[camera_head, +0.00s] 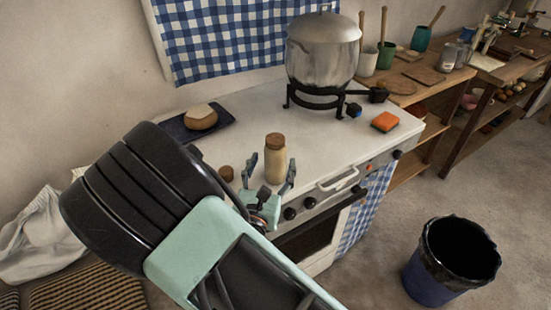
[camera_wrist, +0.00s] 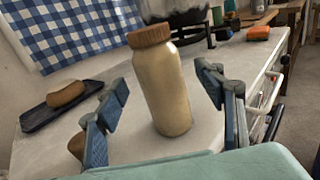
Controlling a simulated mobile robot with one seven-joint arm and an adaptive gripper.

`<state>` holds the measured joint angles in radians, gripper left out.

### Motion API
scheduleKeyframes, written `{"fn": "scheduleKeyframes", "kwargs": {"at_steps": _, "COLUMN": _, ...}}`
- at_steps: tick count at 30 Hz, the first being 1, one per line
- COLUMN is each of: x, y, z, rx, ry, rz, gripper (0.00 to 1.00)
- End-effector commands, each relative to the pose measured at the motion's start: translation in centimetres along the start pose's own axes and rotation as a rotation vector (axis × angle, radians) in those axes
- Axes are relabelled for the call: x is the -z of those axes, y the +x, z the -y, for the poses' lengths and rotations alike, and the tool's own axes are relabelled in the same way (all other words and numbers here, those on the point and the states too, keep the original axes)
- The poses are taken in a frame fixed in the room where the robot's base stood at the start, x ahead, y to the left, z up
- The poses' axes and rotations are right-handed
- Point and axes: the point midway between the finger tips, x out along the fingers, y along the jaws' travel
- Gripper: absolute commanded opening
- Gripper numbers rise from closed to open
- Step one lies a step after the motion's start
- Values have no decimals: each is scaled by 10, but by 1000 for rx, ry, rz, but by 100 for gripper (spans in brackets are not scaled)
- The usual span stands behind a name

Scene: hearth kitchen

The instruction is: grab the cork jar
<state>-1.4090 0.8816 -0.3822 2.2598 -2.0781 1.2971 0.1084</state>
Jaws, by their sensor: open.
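The cork jar (camera_head: 275,160) is a cream-coloured jar with a brown cork lid, upright on the white stove top near its front edge. It also shows in the wrist view (camera_wrist: 166,88), in the middle of the picture. My gripper (camera_head: 267,169) is open, with one finger to the left of the jar and one to the right. In the wrist view the gripper's fingers (camera_wrist: 162,85) stand apart, with visible gaps to the jar on both sides. I cannot tell how far the jar reaches in between the fingertips.
A small brown cork-like piece (camera_head: 226,173) is left of the jar. A dark blue tray (camera_head: 170,125) with a loaf (camera_head: 201,117) lies behind left. A large pot (camera_head: 322,55) on a black burner stands behind right. An orange sponge (camera_head: 385,122) lies at right.

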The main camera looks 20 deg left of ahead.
Motion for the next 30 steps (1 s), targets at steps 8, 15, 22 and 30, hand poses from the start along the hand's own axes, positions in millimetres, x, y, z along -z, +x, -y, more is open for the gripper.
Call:
{"fn": "scheduleKeyframes", "kwargs": {"at_steps": 8, "x": 1, "y": 36, "z": 0, "rx": 2, "ry": 0, "rz": 1, "gripper": 63}}
{"fn": "scheduleKeyframes", "kwargs": {"at_steps": 15, "x": 2, "y": 38, "z": -1, "rx": 1, "ry": 1, "rz": 0, "gripper": 63}}
{"fn": "scheduleKeyframes", "kwargs": {"at_steps": 22, "x": 2, "y": 38, "z": -1, "rx": 1, "ry": 1, "rz": 0, "gripper": 40}}
{"fn": "scheduleKeyframes", "kwargs": {"at_steps": 30, "x": 2, "y": 38, "z": -1, "rx": 2, "ry": 1, "rz": 0, "gripper": 10}}
